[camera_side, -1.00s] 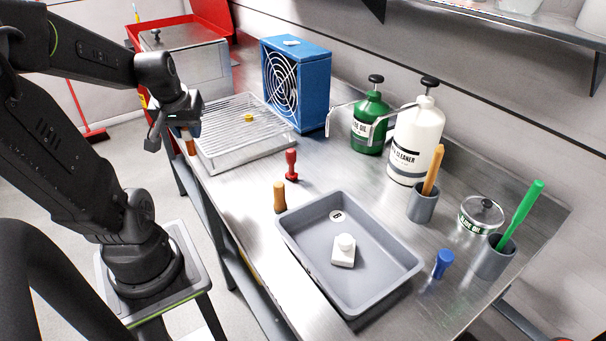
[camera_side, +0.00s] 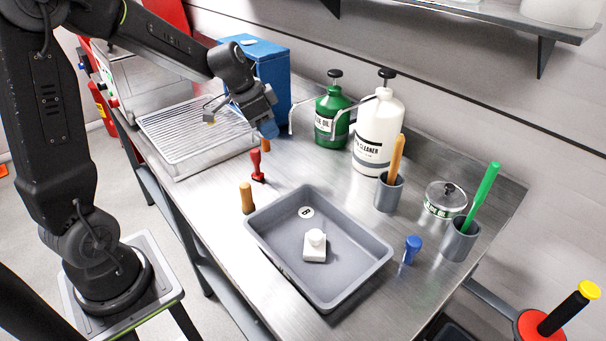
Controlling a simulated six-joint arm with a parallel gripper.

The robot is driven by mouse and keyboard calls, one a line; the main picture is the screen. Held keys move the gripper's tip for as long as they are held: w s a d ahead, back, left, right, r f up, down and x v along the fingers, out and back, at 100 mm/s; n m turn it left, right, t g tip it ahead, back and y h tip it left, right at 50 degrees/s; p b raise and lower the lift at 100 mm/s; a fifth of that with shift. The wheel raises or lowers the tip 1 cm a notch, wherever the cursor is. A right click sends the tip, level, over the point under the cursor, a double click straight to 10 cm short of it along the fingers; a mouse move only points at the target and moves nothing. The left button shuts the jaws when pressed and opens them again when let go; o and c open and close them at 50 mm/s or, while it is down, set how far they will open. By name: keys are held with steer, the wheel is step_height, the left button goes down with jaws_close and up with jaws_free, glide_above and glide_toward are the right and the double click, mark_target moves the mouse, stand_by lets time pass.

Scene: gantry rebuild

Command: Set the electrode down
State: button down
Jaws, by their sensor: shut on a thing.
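My gripper (camera_side: 258,115) is shut on a small piece that I take for the electrode (camera_side: 268,130). The piece has a blue part just below the jaws and an orange-brown lower end. It hangs over the bench between the wire-racked tray and the green bottle, behind the red-handled piece. I cannot tell whether its lower end touches the bench. The jaws partly hide its top.
A grey tray (camera_side: 263,243) marked B holds a white piece (camera_side: 315,246). A red piece (camera_side: 257,166) and a wooden-handled piece (camera_side: 247,198) stand nearby. Green (camera_side: 332,117) and white (camera_side: 379,133) bottles stand right. A racked tray (camera_side: 190,163) stands left.

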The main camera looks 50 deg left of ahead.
steer(key=shift+w+d+f, duration=0.75)
steer(key=shift+d+f, duration=0.5)
steer(key=shift+f, duration=0.3)
steer(key=shift+w+d+f, duration=0.7)
steer(key=shift+d+f, duration=0.5)
steer(key=shift+f, duration=0.35)
steer(key=shift+w+d+f, duration=0.75)
steer(key=shift+d+f, duration=0.5)
steer(key=shift+f, duration=0.3)
steer(key=shift+f, duration=0.15)
steer(key=c, duration=0.9)
jaws_free()
